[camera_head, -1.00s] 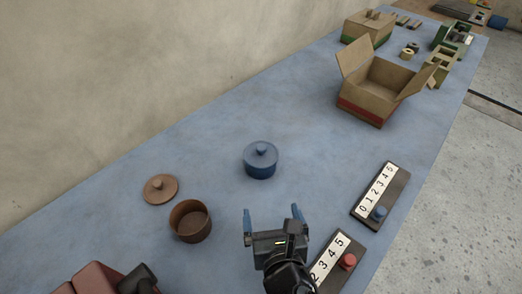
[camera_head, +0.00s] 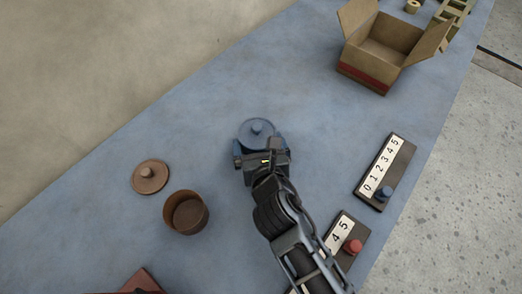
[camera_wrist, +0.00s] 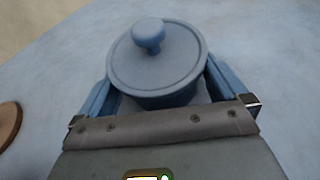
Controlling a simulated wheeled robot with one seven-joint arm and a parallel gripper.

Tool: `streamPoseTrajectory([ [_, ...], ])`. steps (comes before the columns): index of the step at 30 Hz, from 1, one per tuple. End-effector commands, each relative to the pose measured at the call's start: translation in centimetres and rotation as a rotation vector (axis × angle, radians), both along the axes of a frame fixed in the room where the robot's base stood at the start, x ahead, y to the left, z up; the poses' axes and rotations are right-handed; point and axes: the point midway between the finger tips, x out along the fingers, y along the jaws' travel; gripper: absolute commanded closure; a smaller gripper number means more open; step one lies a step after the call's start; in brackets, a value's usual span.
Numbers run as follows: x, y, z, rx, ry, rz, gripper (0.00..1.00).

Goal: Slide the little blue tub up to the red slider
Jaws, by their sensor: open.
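The little blue tub (camera_head: 257,129) stands upright with its knobbed lid on, near the middle of the blue table. In the wrist view the tub (camera_wrist: 157,62) sits between the two blue fingers. My gripper (camera_head: 260,146) is open around the tub's near side, with a finger on each side; the gripper (camera_wrist: 165,90) shows a gap at the left, and contact on the right is unclear. The red slider (camera_head: 352,247) is a red knob on a numbered dark board at lower right, partly hidden by my arm.
A brown open pot (camera_head: 186,212) and its lid (camera_head: 150,176) stand to the left. A numbered board with a blue knob (camera_head: 383,194) lies to the right. An open cardboard box (camera_head: 372,72) stands at the back. The table between tub and box is clear.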

Motion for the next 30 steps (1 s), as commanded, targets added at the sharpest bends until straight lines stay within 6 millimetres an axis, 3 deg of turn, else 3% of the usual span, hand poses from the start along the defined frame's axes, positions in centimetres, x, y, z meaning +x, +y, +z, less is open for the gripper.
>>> streamPoseTrajectory([
  [11, 0.51, 0.09, -0.25, 0.001, 0.001, 0.0, 0.0],
  [23, 0.5, 0.1, -0.24, 0.001, 0.001, 0.0, 0.38],
  [30, -0.03, -0.07, -0.2, 0.0, 0.002, 0.0, 0.39],
])
